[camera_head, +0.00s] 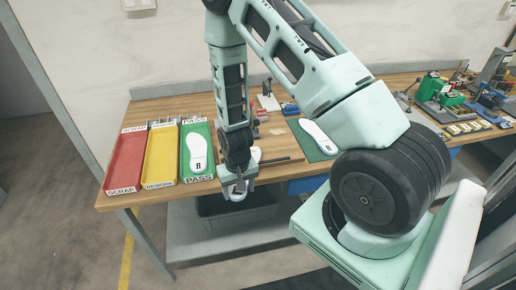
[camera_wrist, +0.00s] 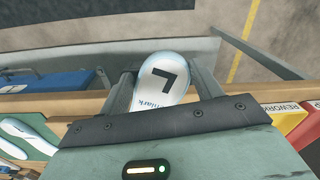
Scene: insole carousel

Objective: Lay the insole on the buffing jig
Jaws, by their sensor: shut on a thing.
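My gripper (camera_head: 238,188) is at the table's front edge, pointing down, between the green PASS tray and the green mat. In the wrist view its two fingers (camera_wrist: 163,84) are shut on a white insole (camera_wrist: 167,72) marked with a dark L-shaped letter. Only the rounded end of this insole shows; the rest is hidden by my gripper. A white patch (camera_head: 256,153) shows beside my wrist, and I cannot tell whether it is part of the held insole. I cannot make out the buffing jig for certain; my arm covers part of the bench.
Red SCRAP (camera_head: 126,162), yellow REWORK (camera_head: 160,157) and green PASS (camera_head: 184,171) trays stand at the left; PASS holds a white insole (camera_head: 197,150). Another insole (camera_head: 319,137) marked R lies on a green mat (camera_head: 303,143). A dark bar (camera_head: 284,161) lies near the front edge. Fixtures stand at right.

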